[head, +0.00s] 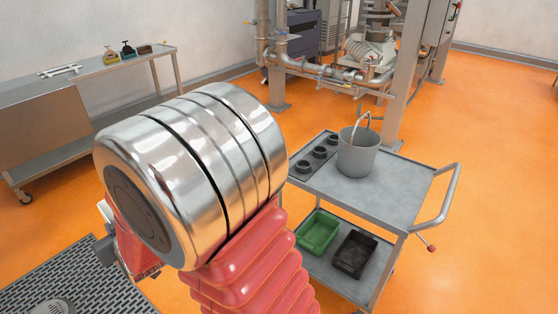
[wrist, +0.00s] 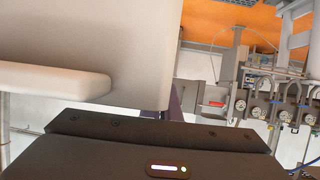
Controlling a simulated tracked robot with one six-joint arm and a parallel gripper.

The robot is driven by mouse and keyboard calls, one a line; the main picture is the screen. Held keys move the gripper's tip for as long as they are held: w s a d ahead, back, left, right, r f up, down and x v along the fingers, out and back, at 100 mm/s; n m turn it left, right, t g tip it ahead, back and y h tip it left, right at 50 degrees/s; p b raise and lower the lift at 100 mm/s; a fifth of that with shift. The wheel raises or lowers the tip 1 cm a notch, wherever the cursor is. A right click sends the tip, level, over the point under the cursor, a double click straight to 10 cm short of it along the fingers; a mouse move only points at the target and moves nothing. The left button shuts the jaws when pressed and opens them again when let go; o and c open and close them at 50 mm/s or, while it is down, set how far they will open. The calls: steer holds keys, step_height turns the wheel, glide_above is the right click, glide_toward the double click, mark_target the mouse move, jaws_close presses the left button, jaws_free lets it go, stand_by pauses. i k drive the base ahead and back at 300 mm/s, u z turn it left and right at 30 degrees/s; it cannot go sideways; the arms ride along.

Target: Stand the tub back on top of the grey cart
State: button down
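The grey cart (head: 400,195) stands right of centre in the head view. A grey round tub (head: 358,155) stands upright on its top, with a bent metal rod or handle rising from it. A green tub (head: 318,232) and a black tub (head: 355,254) sit on the lower shelf. My arm hides most of my gripper in the head view. In the wrist view, its dark body (wrist: 160,150) shows along the bottom. A large pale, smooth shape (wrist: 130,45) with a rounded ledge fills the upper left, very close; I cannot tell what it is. The fingertips cannot be made out.
A dark rack with several round holders (head: 318,152) lies on the cart's left side. The cart's push handle (head: 445,200) sticks out right. A steel bench (head: 60,105) stands at left and pipework (head: 340,72) behind. A grating (head: 80,280) is at lower left. Orange floor is free at right.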

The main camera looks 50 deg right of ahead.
mark_target(393, 186)
steer(key=z, duration=0.65)
steer(key=i, duration=0.1)
steer(key=u, duration=1.65)
steer(key=k, duration=2.55)
